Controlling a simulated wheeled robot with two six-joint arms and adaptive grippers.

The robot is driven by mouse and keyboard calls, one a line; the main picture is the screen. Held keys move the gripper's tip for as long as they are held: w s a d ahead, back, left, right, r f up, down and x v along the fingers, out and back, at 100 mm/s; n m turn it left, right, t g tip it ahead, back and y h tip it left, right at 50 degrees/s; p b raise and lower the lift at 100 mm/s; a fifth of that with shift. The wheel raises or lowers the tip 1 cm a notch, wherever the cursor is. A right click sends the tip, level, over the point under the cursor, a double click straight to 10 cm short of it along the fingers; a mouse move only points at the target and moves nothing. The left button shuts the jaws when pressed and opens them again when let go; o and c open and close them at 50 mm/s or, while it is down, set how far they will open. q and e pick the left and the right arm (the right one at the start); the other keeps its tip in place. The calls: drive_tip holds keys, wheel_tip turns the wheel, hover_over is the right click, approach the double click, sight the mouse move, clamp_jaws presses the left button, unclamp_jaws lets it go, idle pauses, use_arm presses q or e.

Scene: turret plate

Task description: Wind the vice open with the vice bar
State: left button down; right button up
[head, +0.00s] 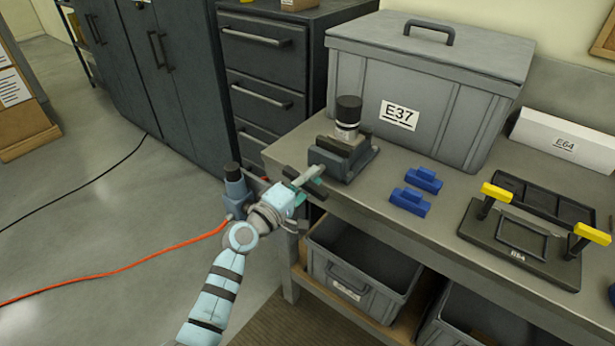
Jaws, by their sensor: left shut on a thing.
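The grey vice (342,160) stands at the left front edge of the workbench. A dark cylindrical part with a pale label band (348,117) stands upright in it. A light screw sticks out of the vice towards the front left, and a dark vice bar (318,187) appears to cross its outer end. My left gripper (302,188) is at this outer end, just off the bench edge, and is shut on the vice bar. The gripper hides part of the bar and screw. My right gripper is not in view.
Two blue blocks (409,201) lie right of the vice. A large lidded E37 crate (358,85) stands behind. A dark plate with yellow handles (520,246) lies at the right. Open grey bins (335,262) sit below. Dark drawers (262,70) stand behind the arm.

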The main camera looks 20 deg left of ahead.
use_arm(q)
drive_tip(key=c, duration=1.8)
unclamp_jaws()
drive_tip(key=shift+w+r, duration=0.1)
drive_tip(key=shift+r, duration=0.2)
drive_tip(key=shift+o, duration=1.4)
drive_tip(key=shift+d, duration=0.15)
drive_tip(key=shift+o, duration=0.2)
drive_tip(key=shift+d+f, duration=0.1)
drive_tip(key=shift+f, duration=0.05)
drive_tip(key=v, duration=1.2)
